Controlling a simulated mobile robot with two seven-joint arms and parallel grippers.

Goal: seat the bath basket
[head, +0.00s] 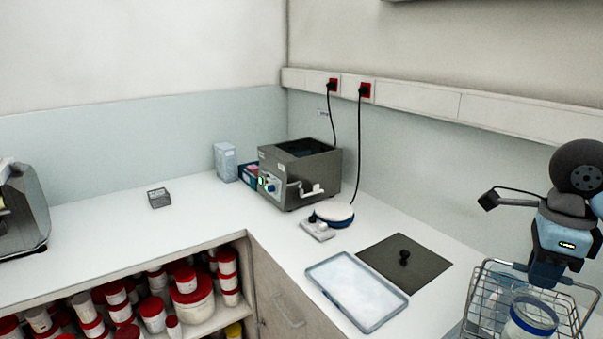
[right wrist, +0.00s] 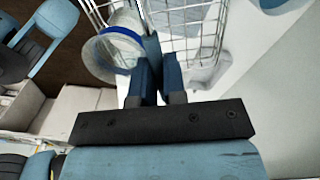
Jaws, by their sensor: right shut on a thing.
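The wire basket (head: 484,298) hangs at the lower right of the head view, partly cut off by the frame. A clear jar with a blue band (head: 531,318) is in it. My right gripper (head: 546,274) is shut on the basket's upper wire part. In the right wrist view the fingers (right wrist: 157,82) meet between the wire sides (right wrist: 190,22), with the jar (right wrist: 113,52) beside them. The steel water bath (head: 299,178) stands in the counter corner, its dark top opening (head: 303,147) uncovered. The basket is well to the right of it. My left gripper is not in view.
A dark plate with a black knob (head: 425,266) and a pale tray (head: 357,290) lie between bath and basket. A round white-topped device (head: 333,213) sits by the bath, with cables (head: 359,155) above. Clear and blue boxes (head: 225,162) stand left of the bath.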

